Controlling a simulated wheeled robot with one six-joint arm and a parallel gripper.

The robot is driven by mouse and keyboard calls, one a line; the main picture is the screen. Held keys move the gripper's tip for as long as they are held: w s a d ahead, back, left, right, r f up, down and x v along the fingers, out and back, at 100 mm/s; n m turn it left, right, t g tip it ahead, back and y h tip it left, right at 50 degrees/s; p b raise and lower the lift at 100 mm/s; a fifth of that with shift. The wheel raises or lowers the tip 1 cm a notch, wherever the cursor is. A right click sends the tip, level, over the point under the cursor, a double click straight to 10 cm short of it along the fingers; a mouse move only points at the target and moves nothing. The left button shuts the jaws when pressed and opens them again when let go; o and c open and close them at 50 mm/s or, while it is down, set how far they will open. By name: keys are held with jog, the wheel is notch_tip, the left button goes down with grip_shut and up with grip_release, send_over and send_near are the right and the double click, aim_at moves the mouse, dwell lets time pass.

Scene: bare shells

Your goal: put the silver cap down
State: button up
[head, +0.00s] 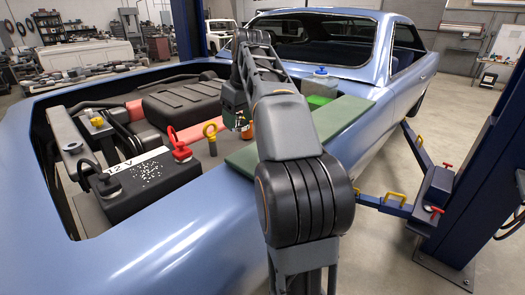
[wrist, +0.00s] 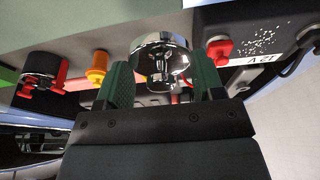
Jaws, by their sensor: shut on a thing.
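The silver cap (wrist: 160,52) is a shiny, round metal piece with a narrower stem. In the wrist view it sits between the two green fingers of my gripper (wrist: 163,85), which is shut on it. In the head view my gripper (head: 236,108) is over the engine bay, left of the green mat (head: 338,118). There the cap is small and mostly hidden by the gripper and arm. I cannot tell whether the cap touches anything below it.
A black 12 V battery (head: 145,188) with a red clamp (head: 178,143) stands left of my gripper. A blue-capped reservoir (head: 320,84) stands behind. The mat's visible top is bare.

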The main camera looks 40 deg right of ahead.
jog(key=s+d+f, duration=0.1)
jog(key=f, duration=0.1)
jog(key=s+d+f, duration=0.1)
jog(key=d+f, duration=0.1)
jog(key=s+d+f, duration=0.1)
jog(key=f, duration=0.1)
jog(key=shift+s+d+f, duration=0.1)
jog(key=shift+s+d, duration=0.2)
jog(key=shift+d, duration=0.1)
jog(key=shift+s+d+f, duration=0.1)
jog(key=shift+d+f, duration=0.05)
jog(key=shift+f, duration=1.6)
jog(key=o, duration=0.9)
jog(key=shift+o, duration=0.2)
jog(key=v, duration=1.2)
jog(key=shift+p, duration=0.35)
